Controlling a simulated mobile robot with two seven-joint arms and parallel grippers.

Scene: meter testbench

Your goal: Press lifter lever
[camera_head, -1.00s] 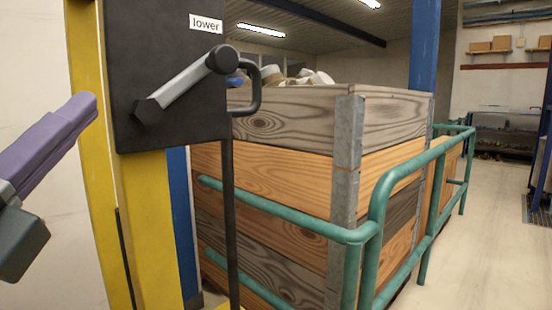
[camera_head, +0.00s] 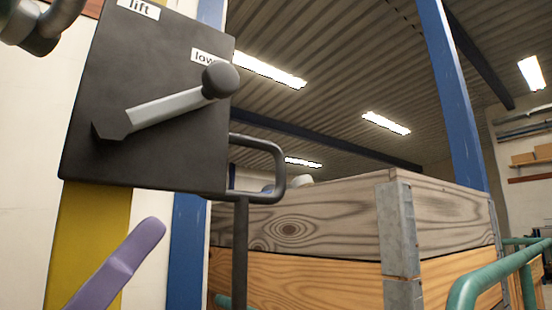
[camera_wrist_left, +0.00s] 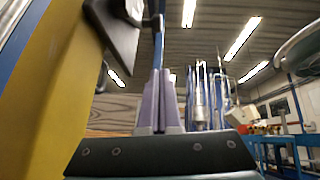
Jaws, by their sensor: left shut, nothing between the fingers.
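The lifter lever (camera_head: 168,108) is a silver bar with a black round knob (camera_head: 220,79). It is mounted on a black panel (camera_head: 150,60) and slants up to the right, with the knob close below the partly covered "lower" label (camera_head: 205,57). A "lift" label (camera_head: 139,8) is at the panel's top edge. My left gripper (camera_head: 152,226) has purple fingers, shut and empty, below the panel's lower edge and apart from the lever. In the left wrist view its shut fingers (camera_wrist_left: 158,78) point up, with part of a dark panel (camera_wrist_left: 112,32) above left. My right gripper is not in view.
The panel sits on a yellow post (camera_head: 85,235) with a dark bent handle (camera_head: 278,165) at its right. A wooden crate (camera_head: 310,225) stands right of the post, with a green railing (camera_head: 490,285) at lower right. A blue column (camera_head: 452,95) rises behind the crate.

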